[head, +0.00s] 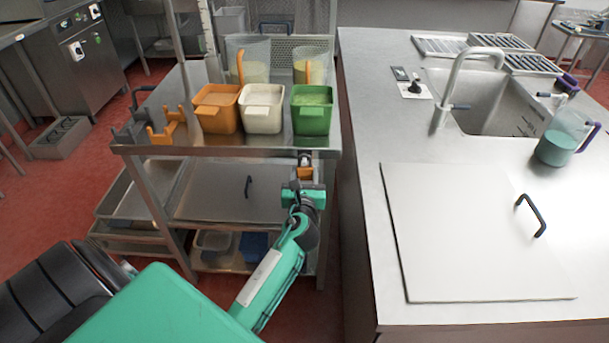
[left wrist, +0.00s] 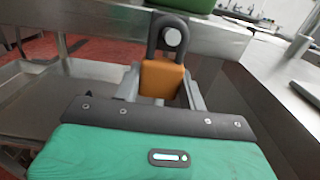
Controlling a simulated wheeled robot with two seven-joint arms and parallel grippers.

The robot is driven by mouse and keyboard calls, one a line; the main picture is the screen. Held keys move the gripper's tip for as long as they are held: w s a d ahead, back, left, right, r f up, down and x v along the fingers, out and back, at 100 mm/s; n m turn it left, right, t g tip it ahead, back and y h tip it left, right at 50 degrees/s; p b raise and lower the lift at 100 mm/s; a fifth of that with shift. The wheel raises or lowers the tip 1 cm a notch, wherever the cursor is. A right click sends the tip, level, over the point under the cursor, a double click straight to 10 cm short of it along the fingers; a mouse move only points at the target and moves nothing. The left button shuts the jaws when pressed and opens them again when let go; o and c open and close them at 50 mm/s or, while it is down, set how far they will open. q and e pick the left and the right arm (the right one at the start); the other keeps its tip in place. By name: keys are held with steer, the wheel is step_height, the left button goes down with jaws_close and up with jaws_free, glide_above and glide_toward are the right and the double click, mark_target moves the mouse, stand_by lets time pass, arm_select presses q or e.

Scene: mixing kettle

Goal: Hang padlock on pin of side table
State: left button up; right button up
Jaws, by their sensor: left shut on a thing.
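The padlock has an orange body and a dark grey shackle. In the left wrist view the padlock (left wrist: 160,78) is upright between the two fingers of my left gripper (left wrist: 162,90), which is shut on its body. The side table's pin (left wrist: 173,38) shows as a pale round end inside the shackle loop. I cannot tell how far the shackle is over the pin. In the head view the padlock (head: 305,173) and my left gripper (head: 304,186) are at the front right corner of the side table (head: 225,151), just below its top. My right gripper is not in view.
Orange (head: 217,108), white (head: 262,108) and green (head: 312,110) containers stand on the side table's top. The steel counter (head: 455,200) stands close on the right, with a sink, a flat lid and a jug. Lower shelves hold trays.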

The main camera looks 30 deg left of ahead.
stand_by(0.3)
arm_select(q)
steer(key=o, duration=1.6)
steer(key=shift+c, duration=0.2)
steer(key=p+v, duration=0.1)
steer(key=v, duration=0.6)
